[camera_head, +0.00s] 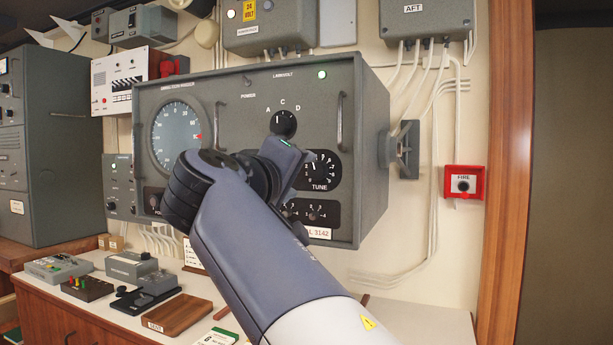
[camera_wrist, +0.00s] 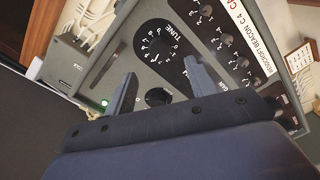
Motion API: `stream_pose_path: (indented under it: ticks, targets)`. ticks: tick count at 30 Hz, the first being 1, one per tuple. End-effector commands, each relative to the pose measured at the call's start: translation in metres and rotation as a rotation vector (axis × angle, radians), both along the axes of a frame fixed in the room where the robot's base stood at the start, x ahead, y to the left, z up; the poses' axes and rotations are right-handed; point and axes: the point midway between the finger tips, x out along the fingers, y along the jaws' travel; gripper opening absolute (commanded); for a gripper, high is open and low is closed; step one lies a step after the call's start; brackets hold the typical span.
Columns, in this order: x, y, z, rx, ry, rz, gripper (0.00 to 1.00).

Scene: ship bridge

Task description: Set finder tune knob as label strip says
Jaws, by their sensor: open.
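The finder is a grey box with a round scale (camera_head: 180,138) and a front panel. Its black tune knob (camera_head: 319,168) sits in a numbered dial marked TUNE at the panel's right. It also shows in the wrist view (camera_wrist: 158,46), apart from my fingers; its exact setting is too small to read. Contact cannot be told.
The lettered selector (camera_head: 283,123) is above left of the tune dial. Small knobs (camera_head: 313,213) lie below it, over a red-lettered plate (camera_head: 317,232). Handles (camera_head: 340,121) stand out from the panel. The desk (camera_head: 262,310) below holds several small devices. A red fire box (camera_head: 463,183) is at right.

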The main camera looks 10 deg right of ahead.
Motion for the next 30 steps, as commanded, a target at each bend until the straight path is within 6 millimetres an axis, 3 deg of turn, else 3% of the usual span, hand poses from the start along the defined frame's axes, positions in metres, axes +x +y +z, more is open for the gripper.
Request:
stream_pose_path:
  ticks: [6,12,23,30]
  targets:
    - [-0.022,0.017,0.000,-0.001,-0.001,0.003,0.53]
    - [-0.029,0.021,0.000,0.000,0.000,0.000,0.53]
    - [-0.028,0.020,0.000,0.000,0.000,-0.001,0.53]
    - [-0.010,0.006,0.000,0.000,0.000,-0.006,0.53]
